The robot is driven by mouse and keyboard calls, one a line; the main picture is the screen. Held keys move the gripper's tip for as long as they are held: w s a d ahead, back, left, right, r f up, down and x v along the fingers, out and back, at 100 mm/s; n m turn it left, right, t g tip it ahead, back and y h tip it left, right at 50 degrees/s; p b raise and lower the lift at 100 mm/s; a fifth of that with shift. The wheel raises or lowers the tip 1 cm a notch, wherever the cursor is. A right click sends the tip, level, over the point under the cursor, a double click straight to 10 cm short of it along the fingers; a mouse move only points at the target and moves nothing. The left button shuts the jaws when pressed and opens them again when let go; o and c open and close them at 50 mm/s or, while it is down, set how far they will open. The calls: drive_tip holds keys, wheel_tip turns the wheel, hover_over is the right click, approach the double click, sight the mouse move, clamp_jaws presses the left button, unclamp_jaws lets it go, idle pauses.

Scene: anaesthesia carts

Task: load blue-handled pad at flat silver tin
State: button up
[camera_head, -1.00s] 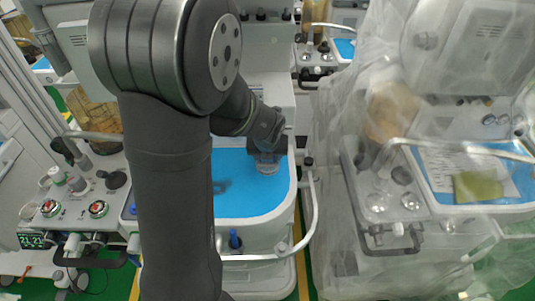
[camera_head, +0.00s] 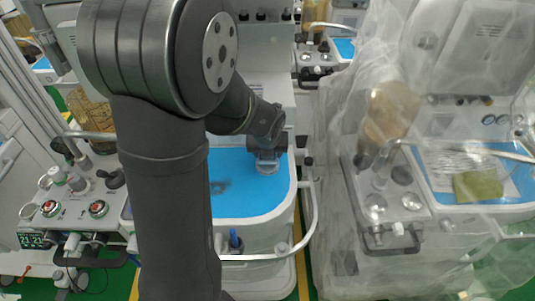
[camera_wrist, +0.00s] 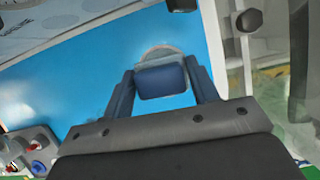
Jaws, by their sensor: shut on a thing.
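My gripper (camera_wrist: 162,88) is shut on the blue handle of the pad (camera_wrist: 162,82), one finger on each side of the block. A pale silver, round-edged thing, which looks like the flat silver tin (camera_wrist: 158,51), shows just beyond the handle in the wrist view. The handle overlaps it; I cannot tell whether the pad touches it. In the head view my gripper (camera_head: 267,152) is at the right part of the blue tray surface, with the pale disc (camera_head: 267,170) right under it. The pad's underside is hidden.
The blue tray surface (camera_head: 245,205) is mostly clear, with a small dark patch at its left. A white rail (camera_head: 314,215) curves around its right side. A plastic-draped cart (camera_head: 340,180) stands to the right; a cart with knobs (camera_head: 75,205) stands left.

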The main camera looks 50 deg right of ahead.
drive_tip(key=shift+r, duration=2.9)
